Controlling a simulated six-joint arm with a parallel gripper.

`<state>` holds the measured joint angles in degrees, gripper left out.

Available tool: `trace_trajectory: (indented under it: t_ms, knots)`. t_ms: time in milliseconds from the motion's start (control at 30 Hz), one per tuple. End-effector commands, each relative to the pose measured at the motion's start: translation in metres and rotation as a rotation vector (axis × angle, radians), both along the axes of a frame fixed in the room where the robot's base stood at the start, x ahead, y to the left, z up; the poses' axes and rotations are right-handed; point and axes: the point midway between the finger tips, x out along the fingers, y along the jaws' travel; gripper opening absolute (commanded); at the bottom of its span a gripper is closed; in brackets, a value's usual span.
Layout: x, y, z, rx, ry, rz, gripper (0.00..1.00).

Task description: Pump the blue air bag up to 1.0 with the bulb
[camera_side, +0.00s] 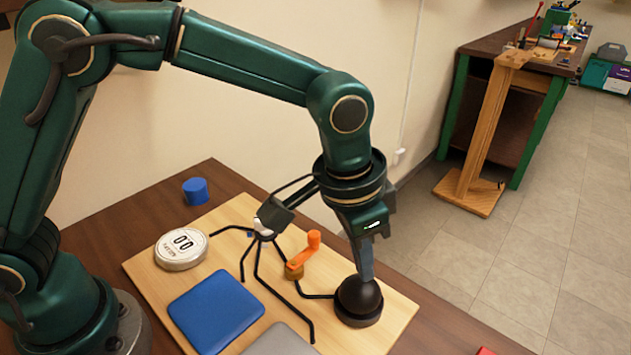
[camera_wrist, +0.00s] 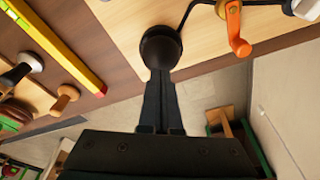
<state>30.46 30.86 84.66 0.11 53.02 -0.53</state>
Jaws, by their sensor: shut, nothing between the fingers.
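The blue air bag (camera_side: 215,310) lies flat on the light wooden board, left of its middle. The black bulb (camera_side: 358,296) sits in a dark round base at the board's right end. It also shows in the wrist view (camera_wrist: 161,46). My gripper (camera_side: 366,278) is shut, pointing down, with its fingertips at the top of the bulb; I cannot tell whether they press it. The round white gauge (camera_side: 181,249) behind the bag reads 00. An orange valve lever (camera_side: 313,243) stands on a brass body between the hoses.
A grey pad (camera_side: 280,341) lies beside the blue bag. Black hoses cross the board from a white-topped hub (camera_side: 263,226). A blue cylinder (camera_side: 195,190) stands on the table behind. In the wrist view, a yellow level (camera_wrist: 60,45) and wooden-handled tools lie off the board.

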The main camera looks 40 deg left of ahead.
Motion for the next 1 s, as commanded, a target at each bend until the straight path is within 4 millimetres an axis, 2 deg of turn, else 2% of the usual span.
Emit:
trace_trajectory:
  t_ms: [567, 1000]
  knots:
    - [0.0, 0.0, -0.001, 0.0, 0.0, 0.0, 0.0]
    - [0.0, 0.0, -0.017, 0.001, 0.002, 0.0, 0.0]
